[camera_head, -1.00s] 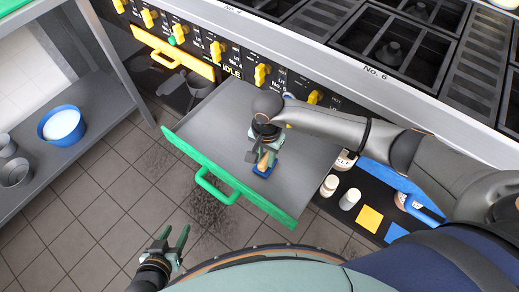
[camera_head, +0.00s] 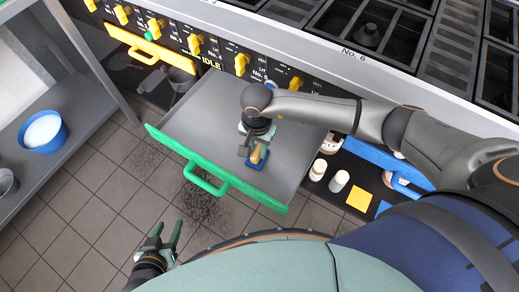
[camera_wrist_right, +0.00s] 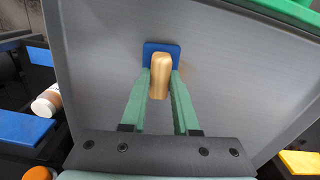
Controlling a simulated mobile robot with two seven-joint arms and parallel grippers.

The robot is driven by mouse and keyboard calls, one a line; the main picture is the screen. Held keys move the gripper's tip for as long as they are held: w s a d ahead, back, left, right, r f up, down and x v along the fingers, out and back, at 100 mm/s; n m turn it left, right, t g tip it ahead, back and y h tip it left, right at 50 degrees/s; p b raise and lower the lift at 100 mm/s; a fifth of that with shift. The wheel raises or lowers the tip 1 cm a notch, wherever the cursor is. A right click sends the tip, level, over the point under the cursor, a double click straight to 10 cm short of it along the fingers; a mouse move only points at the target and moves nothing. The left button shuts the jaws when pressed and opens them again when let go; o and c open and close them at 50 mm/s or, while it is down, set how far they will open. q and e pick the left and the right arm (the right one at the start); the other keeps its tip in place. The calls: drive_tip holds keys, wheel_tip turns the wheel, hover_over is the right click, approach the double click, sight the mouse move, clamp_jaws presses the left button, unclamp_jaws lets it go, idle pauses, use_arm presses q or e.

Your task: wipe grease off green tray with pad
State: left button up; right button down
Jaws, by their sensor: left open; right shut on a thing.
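The green tray is a pulled-out grey metal drawer (camera_head: 205,118) with a green front edge and handle (camera_head: 207,183). The pad is a blue block (camera_head: 256,164) with a tan wooden grip, resting on the drawer floor near its front right side. My right gripper (camera_head: 257,150) is shut on the pad's grip. The right wrist view shows the green fingers on both sides of the wooden grip (camera_wrist_right: 160,78), with the blue pad (camera_wrist_right: 150,50) beyond it. A faint brownish smear shows beside the pad there. My left gripper (camera_head: 168,237) is open and empty over the floor, in front of the drawer.
A yellow-fronted drawer (camera_head: 150,50) with dark pans is at the upper left. White containers (camera_head: 339,181) and yellow and blue cards (camera_head: 358,197) lie right of the tray. A grey shelf with a blue bowl (camera_head: 43,131) stands at left. Stove grates line the back.

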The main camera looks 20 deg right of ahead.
drive_tip(key=w+a+b, duration=0.2)
drive_tip(key=shift+w+f, duration=0.15)
drive_tip(key=shift+w, duration=0.15)
drive_tip(key=shift+w+a+r+b, duration=0.2)
drive_tip(key=shift+w+a+b, duration=0.15)
drive_tip(key=shift+w+b, duration=0.05)
drive_tip(key=shift+f, duration=0.2)
drive_tip(key=shift+s+d+r, duration=0.1)
drive_tip(key=shift+d, duration=0.05)
drive_tip(key=shift+s+d+r+p, duration=0.1)
drive_tip(key=shift+s+d+p, duration=0.25)
drive_tip(key=shift+s, duration=0.1)
drive_tip(key=shift+s+d, duration=0.35)
drive_tip(key=shift+s, duration=0.15)
drive_tip(key=shift+r+p, duration=0.5)
drive_tip(key=shift+r, duration=0.1)
